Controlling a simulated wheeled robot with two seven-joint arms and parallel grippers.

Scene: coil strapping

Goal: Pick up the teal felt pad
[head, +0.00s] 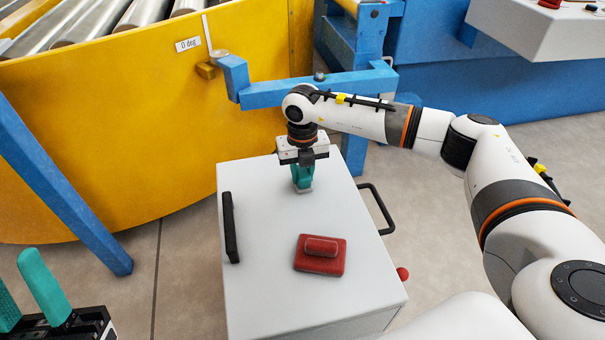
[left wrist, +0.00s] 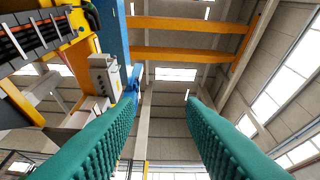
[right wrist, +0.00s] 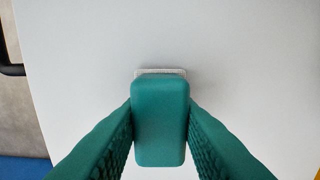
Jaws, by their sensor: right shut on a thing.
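The teal felt pad (right wrist: 160,122) is a rounded teal block with a thin pale edge at its far end in the right wrist view. My right gripper (head: 302,178) is shut on it, one ribbed teal finger on each side. In the head view the gripper points down over the far part of the grey cart top, and its fingers mostly hide the pad. The pad is at or just above the surface; I cannot tell which. My left gripper (left wrist: 163,88) is open and empty, fingers pointing up, low at the left of the head view.
A red block on a red base (head: 320,254) lies on the grey cart top (head: 265,285), nearer me. The cart has a black bar (head: 230,228) at left and a black handle (head: 377,208) at right. A yellow machine (head: 130,140) and blue beams (head: 320,88) stand behind.

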